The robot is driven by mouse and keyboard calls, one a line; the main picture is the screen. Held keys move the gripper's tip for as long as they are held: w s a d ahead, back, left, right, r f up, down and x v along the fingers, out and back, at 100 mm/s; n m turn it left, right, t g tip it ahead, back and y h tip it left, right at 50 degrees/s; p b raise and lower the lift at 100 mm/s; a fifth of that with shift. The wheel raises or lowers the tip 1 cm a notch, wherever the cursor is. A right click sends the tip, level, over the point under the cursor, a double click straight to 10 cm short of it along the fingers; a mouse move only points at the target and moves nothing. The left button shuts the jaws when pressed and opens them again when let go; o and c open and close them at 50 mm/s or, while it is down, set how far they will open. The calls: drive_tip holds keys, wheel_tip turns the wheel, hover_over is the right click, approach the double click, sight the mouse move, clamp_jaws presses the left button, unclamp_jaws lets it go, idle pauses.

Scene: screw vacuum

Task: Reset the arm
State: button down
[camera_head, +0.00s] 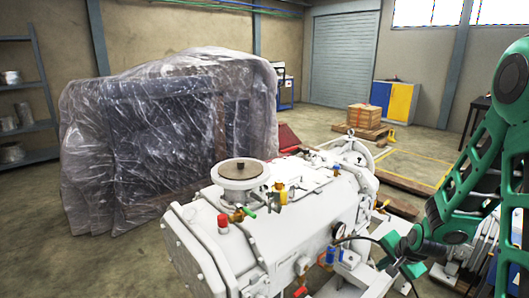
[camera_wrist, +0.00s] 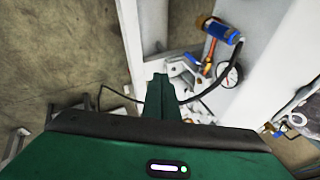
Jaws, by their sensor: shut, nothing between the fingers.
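My gripper (camera_wrist: 160,82) shows in the wrist view as dark green fingers held together with nothing between them. In the head view my gripper (camera_head: 388,243) is at the lower right, beside the right side of the white screw vacuum machine (camera_head: 275,220). My green arm comes in from the right edge with its elbow raised. A round pressure gauge (camera_head: 338,230) on the machine is left of my gripper; the gauge also shows in the wrist view (camera_wrist: 229,74). I cannot tell the exact gap between my fingers and the machine's parts.
A blue-handled valve (camera_wrist: 220,31) and a black hose (camera_wrist: 212,88) are near my fingers. A large plastic-wrapped crate (camera_head: 165,140) stands behind the machine at left. A wooden box (camera_head: 363,117) sits on a pallet at the back. Open floor lies at the far left.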

drive_tip(key=s+d+r+n+g+h, duration=0.1)
drive_tip(key=s+d+r+n+g, duration=0.3)
drive_tip(key=s+r, duration=0.9)
drive_tip(key=s+r+n+g, duration=0.1)
drive_tip(key=s+r, duration=0.2)
drive_tip(key=s, duration=0.6)
drive_tip(key=s+a+r+n+g+y, duration=0.1)
drive_tip(key=s+r, duration=0.2)
drive_tip(key=s, duration=0.7)
drive_tip(key=shift+s+a, duration=0.15)
drive_tip(key=shift+s, duration=0.15)
